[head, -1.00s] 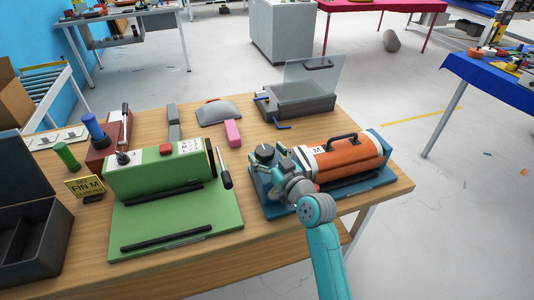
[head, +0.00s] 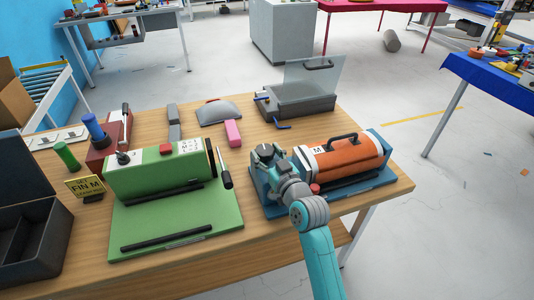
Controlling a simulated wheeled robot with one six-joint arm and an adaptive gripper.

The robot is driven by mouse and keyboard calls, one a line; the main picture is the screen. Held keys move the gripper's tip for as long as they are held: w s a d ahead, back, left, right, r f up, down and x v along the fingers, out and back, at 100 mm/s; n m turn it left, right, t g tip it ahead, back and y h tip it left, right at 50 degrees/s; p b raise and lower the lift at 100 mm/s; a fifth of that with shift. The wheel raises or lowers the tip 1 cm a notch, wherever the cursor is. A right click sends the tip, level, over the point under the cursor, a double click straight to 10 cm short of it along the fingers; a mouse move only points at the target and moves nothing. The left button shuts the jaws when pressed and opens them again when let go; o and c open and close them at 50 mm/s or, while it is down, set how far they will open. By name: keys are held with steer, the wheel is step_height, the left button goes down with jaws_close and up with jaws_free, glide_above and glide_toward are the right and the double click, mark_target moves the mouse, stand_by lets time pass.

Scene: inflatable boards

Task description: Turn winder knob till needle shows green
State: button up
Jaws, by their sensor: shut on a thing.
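An orange machine (head: 345,158) with a black handle and a white "M" label lies on a blue board (head: 378,181) at the table's right. A dark knob stands at its left end. My gripper (head: 266,153) is over that knob from above and shut on it; the fingers and wrist hide most of the knob. A green machine (head: 155,178) on a green board stands to the left, with its own small dark knob (head: 123,157). I cannot make out a needle or a green mark on a dial.
A clear-lidded grey box (head: 300,103) stands behind the orange machine. A pink block (head: 233,133), a grey domed piece (head: 218,112) and a yellow sign (head: 85,187) are on the table. An open black case (head: 35,245) is at the left. Bare wood lies between the two boards.

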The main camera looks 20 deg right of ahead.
mark_target(263, 153)
steer(key=shift+a+m+h, duration=0.1)
steer(key=shift+m+h, duration=0.3)
steer(key=shift+h, duration=0.3)
steer(key=shift+a+m+h, duration=0.15)
steer(key=shift+m+h, duration=0.8)
steer(key=shift+h, duration=0.5)
steer(key=shift+a+m+h, duration=0.1)
steer(key=shift+m+h, duration=0.85)
steer(key=shift+h, duration=0.5)
steer(key=shift+w+a+m+g+h, duration=0.1)
steer(key=shift+m+g+h, duration=1.05)
steer(key=shift+h, duration=0.75)
steer(key=shift+m+h, duration=0.55)
steer(key=shift+h, duration=0.05)
steer(key=o, duration=1.2)
steer(key=shift+c, duration=0.2)
step_height(263, 153, up, 10)
